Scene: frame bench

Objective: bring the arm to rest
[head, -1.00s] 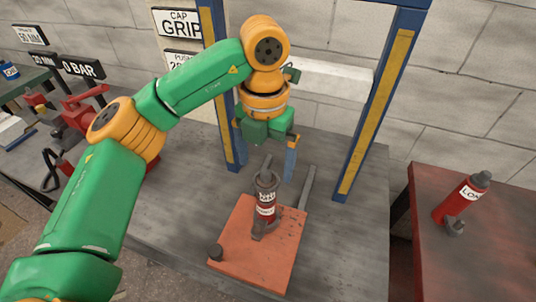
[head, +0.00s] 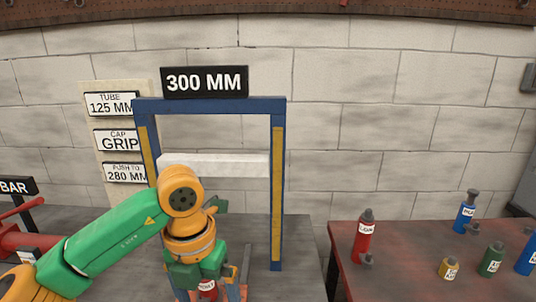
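My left arm comes in from the left, and its gripper (head: 206,292) points down at the bottom of the head view. A red bottle-shaped jack (head: 208,286) with a white label shows in the gap between the fingers, mostly cut off by the frame edge and hidden by the gripper. I cannot tell whether the fingers are beside it or above it. My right gripper is not in view.
A red table (head: 400,280) at right holds several bottles, including a red one (head: 363,238). Red equipment (head: 20,240) stands at left.

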